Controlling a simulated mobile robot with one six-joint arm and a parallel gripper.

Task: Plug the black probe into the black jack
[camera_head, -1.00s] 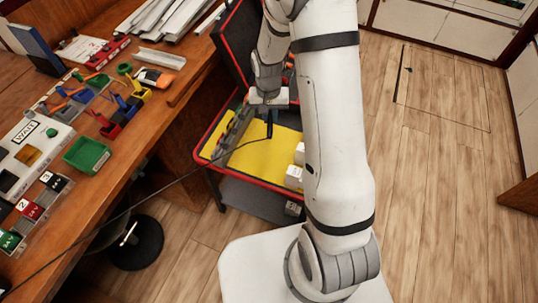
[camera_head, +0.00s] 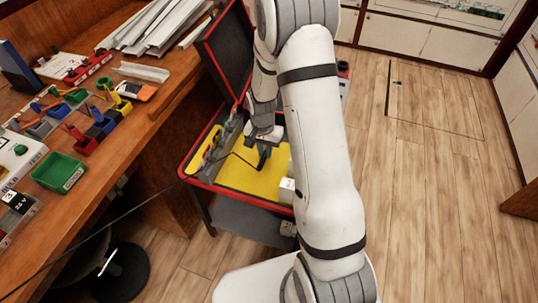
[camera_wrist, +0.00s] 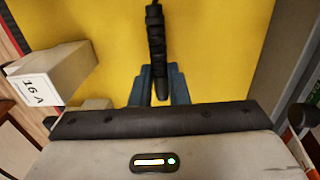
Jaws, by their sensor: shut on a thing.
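My gripper (camera_head: 264,153) is shut on the black probe (camera_wrist: 156,50), above the yellow floor of an open case. In the wrist view the probe is a ribbed black rod between the two blue-grey fingers. In the head view it is small and dark under the gripper, and a thin black cable (camera_head: 150,190) runs from it to the lower left. A black-topped block (camera_head: 18,201) marked 24 V stands on the bench at the left edge. I cannot make out the black jack itself.
The case (camera_head: 240,205) has a red rim and a raised dark lid. A white block marked 16 A (camera_wrist: 45,85) sits in it. The wooden bench (camera_head: 130,165) at left holds a green bin (camera_head: 60,172) and several coloured bins. Open floor lies to the right.

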